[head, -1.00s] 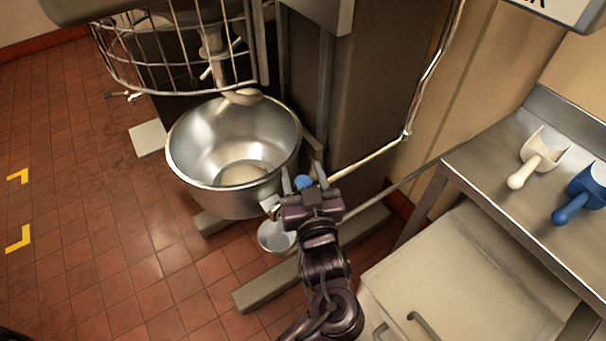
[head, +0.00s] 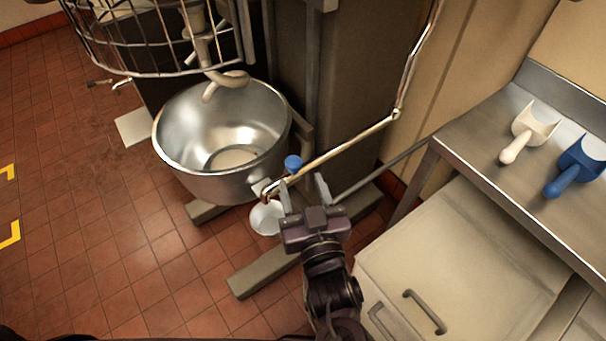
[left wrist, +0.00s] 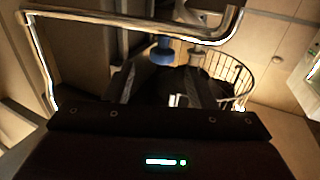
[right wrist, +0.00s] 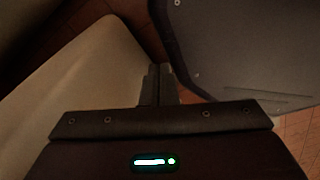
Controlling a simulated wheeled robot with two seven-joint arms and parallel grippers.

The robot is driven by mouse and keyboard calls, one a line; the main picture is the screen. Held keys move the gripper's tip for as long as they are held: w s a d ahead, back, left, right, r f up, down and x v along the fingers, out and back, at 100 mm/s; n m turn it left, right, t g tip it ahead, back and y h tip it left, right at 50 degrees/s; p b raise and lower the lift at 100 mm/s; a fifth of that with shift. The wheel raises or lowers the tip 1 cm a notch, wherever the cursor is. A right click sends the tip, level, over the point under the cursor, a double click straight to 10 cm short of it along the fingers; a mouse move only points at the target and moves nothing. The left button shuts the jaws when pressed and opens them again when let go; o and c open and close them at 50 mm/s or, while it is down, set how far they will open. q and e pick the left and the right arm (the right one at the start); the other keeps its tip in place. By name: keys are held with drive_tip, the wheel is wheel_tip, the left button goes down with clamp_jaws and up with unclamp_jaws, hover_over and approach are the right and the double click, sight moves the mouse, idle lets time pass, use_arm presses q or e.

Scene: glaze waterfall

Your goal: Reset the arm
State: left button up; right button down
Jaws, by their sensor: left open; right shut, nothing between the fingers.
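My left gripper (head: 303,189) is open, with its fingers spread and nothing between them. It is just in front of and below the blue tap knob (head: 293,164) on the metal water pipe (head: 350,139). In the left wrist view the knob (left wrist: 162,53) shows beyond the gap between the fingers (left wrist: 162,80), apart from them. My right gripper (right wrist: 160,70) shows only in the right wrist view, with its fingers together and empty.
A steel mixing bowl (head: 180,125) stands left of my left gripper, under a wire guard (head: 120,50) and dough hook (head: 225,79). A small metal cup (head: 265,217) is under the pipe's end. A steel counter (head: 480,135) at right holds a white scoop (head: 527,132) and blue scoop (head: 577,168).

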use_arm(q)
wheel_tip(320, 180, down, 20)
drive_tip(key=w+m+g+h, duration=0.2)
drive_tip(key=m+h, duration=0.2)
drive_tip(key=m, duration=0.1)
drive_tip(key=s+a+f+m+g+h, duration=0.1)
drive_tip(key=s+a+f+g, duration=0.1)
drive_tip(key=f, duration=0.6)
drive_tip(key=s+a+f+m+g, duration=0.1)
drive_tip(key=s+a+f+g, duration=0.1)
drive_tip(key=f, duration=0.5)
drive_tip(key=s+a+f+g, duration=0.3)
drive_tip(key=s+a+f, duration=0.2)
drive_tip(key=s+f, duration=0.25)
drive_tip(key=s+a+f+g, duration=0.3)
drive_tip(key=s+a+f, duration=0.3)
drive_tip(key=f, duration=0.3)
drive_tip(key=s+a+f+g, duration=0.2)
drive_tip(key=s+a+f, duration=0.1)
drive_tip(key=s, duration=0.4)
drive_tip(key=s+a+f+n+g, duration=0.1)
drive_tip(key=s+a+f+g, duration=0.1)
drive_tip(key=s, duration=0.6)
drive_tip(key=shift+a+f, duration=0.6)
drive_tip(key=shift+f, duration=0.2)
drive_tip(key=shift+w, duration=0.1)
